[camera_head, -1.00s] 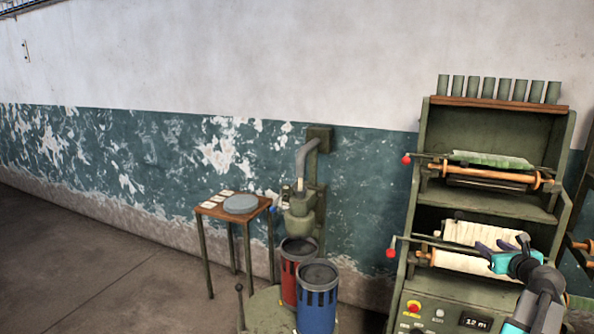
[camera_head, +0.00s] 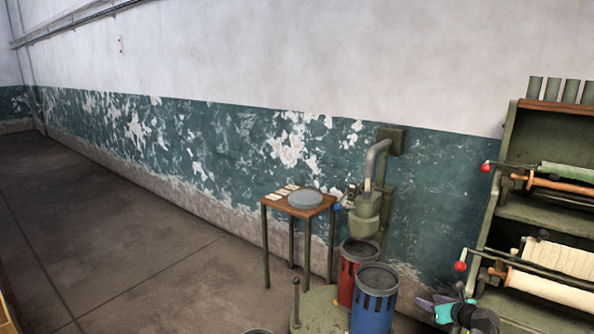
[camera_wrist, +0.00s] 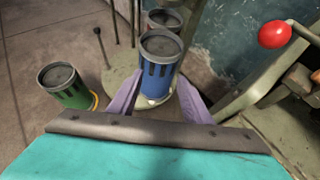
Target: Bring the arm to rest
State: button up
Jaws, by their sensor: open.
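My gripper (camera_head: 431,303) is at the lower right in the head view, in front of the green machine with rolls. In the wrist view my gripper (camera_wrist: 158,104) shows two purple fingers spread apart with nothing between them. Beyond the fingertips stands a blue canister (camera_wrist: 158,70), which looks farther off than the fingers. The canister also shows in the head view (camera_head: 373,305), left of my gripper. My arm is mostly out of view below the head picture.
A machine (camera_head: 500,215) with rolls and red-knobbed cranks stands at right. A red canister (camera_head: 346,280) is behind the blue one. A green canister (camera_wrist: 68,92) is at left in the wrist view. A small table (camera_head: 268,202) stands by the wall. Floor (camera_head: 130,260) at left is clear.

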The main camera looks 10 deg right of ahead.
jog(key=w+a+f+n+g+y, duration=0.1)
jog(key=a+f+n+g+y, duration=0.1)
jog(key=a+f, duration=0.75)
jog(key=s+a+f+n+g+y+b, duration=0.1)
jog(key=s+a+f+n+g, duration=0.1)
jog(key=s+a+f+n, duration=0.45)
jog(key=s+a+f+n+g+y, duration=0.1)
jog(key=s+a+f+g, duration=0.2)
jog(key=a+f, duration=0.7)
jog(key=s+a+f+n+g+y+b, duration=0.1)
jog(key=s+a+f+n+g, duration=0.2)
jog(key=a, duration=0.9)
jog(key=s+a+f+n+g+h, duration=0.1)
jog(key=s+a+f+n+g, duration=0.25)
jog(key=s, duration=0.55)
jog(key=s+a+f+n+h, duration=0.1)
jog(key=s+a+f+n, duration=0.2)
jog(key=s+f+n, duration=0.4)
jog(key=s+d+r+n+g+h, duration=0.2)
jog(key=s+d+n, duration=0.4)
jog(key=s+n, duration=0.6)
jog(key=shift+n+g+h, duration=0.3)
jog(key=shift+g+h, duration=0.4)
jog(key=shift+g, duration=0.35)
jog(key=shift+s+d+r, duration=0.1)
